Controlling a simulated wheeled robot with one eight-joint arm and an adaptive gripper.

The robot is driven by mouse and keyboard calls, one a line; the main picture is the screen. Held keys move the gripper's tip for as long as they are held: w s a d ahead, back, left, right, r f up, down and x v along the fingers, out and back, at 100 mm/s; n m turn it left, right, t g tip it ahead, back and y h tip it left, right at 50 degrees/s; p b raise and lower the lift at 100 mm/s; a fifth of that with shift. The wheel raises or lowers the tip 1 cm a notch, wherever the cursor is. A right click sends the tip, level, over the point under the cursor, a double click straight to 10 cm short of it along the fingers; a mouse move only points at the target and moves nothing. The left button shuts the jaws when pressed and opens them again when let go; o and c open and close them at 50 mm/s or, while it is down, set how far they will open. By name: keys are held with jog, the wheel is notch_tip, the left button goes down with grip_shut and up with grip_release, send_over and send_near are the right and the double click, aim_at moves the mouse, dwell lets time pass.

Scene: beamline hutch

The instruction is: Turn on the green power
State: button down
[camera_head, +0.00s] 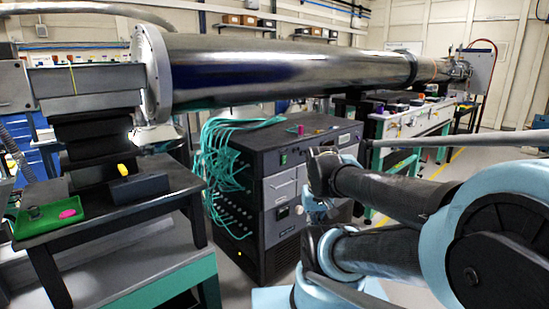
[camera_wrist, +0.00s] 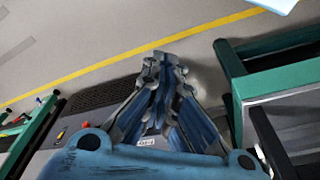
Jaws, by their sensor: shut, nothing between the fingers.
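A dark electronics cabinet (camera_head: 262,160) stands in the middle of the head view, with many teal cables on its left side. A small green spot (camera_head: 284,159) shows at the upper left of its front; I cannot tell whether it is a switch or a light. Paler panels and a small display (camera_head: 283,212) sit below. My gripper (camera_head: 318,208) is in front of the cabinet's right part and hides some of that face. In the wrist view my gripper (camera_wrist: 163,58) has its fingers together and empty, over the floor. No green switch is clear in the wrist view.
A large metal pipe (camera_head: 290,65) runs above the cabinet. A dark table (camera_head: 110,212) at left holds a green tray (camera_head: 38,226) and a yellow item (camera_head: 123,170). Green-framed benches stand at back right. The wrist view shows a green frame (camera_wrist: 275,75) at right and floor with a yellow line (camera_wrist: 120,58).

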jog(key=shift+a, duration=0.2)
jog(key=w+r+m+y, duration=0.1)
jog(key=w+r+m, duration=0.4)
jog(key=w+r, duration=0.85)
jog(key=w+d+r+m+t+y, duration=0.1)
jog(key=w+d+m, duration=0.1)
jog(key=w, duration=1)
jog(key=w+d+r+m+y, duration=0.1)
jog(key=w+m, duration=0.3)
jog(key=w, duration=0.8)
jog(key=shift+w+d+r+t, duration=0.4)
jog(key=shift+d+r, duration=0.25)
jog(key=shift+d, duration=0.2)
